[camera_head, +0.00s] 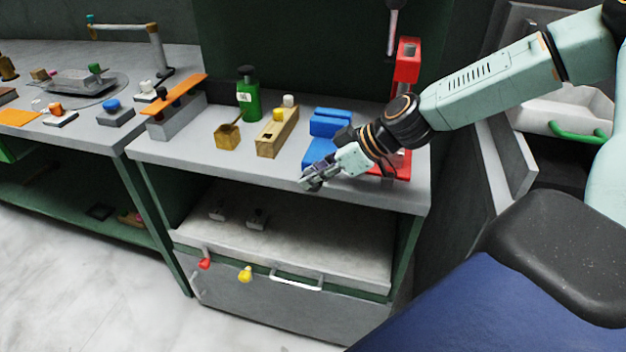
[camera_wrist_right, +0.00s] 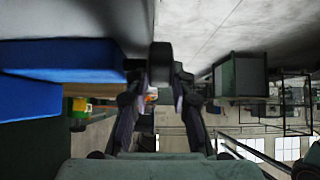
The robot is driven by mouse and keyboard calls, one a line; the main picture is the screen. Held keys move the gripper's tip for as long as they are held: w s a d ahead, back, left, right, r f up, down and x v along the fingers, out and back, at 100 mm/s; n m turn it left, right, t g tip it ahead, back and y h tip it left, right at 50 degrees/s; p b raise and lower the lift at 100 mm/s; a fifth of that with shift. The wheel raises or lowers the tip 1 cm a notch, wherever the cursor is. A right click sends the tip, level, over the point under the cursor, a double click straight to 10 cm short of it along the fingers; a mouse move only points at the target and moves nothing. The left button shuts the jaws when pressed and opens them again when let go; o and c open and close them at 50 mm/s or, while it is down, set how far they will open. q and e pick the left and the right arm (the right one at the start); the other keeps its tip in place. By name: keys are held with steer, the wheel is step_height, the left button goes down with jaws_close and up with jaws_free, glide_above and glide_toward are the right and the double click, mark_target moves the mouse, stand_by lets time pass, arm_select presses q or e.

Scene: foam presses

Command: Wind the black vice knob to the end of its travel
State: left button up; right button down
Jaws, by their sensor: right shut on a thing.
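The blue vice (camera_head: 330,122) stands at the right part of the grey workbench, its two blue blocks one behind the other. In the right wrist view the blue blocks (camera_wrist_right: 65,62) fill the upper left. The black knob (camera_wrist_right: 162,60) shows between the fingertips of my right gripper (camera_wrist_right: 160,85). My right gripper (camera_head: 312,182) is at the front edge of the bench, just in front of the vice, and is shut on the knob. In the head view the gripper hides the knob. My left gripper is not in view.
A red press (camera_head: 406,68) stands right of the vice, partly behind my right arm. A wooden block (camera_head: 277,133), a green bottle (camera_head: 248,96) and a small brass box (camera_head: 228,135) stand to the left. Below, a drawer unit has red and yellow knobs (camera_head: 245,274).

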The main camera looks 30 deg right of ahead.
steer(key=shift+s+d+t+y+b, duration=0.1)
steer(key=shift+t+y+b, duration=0.2)
steer(key=shift+t+y, duration=0.15)
stand_by(0.4)
steer(key=c, duration=1.4)
jaws_free()
steer(key=shift+c, duration=0.2)
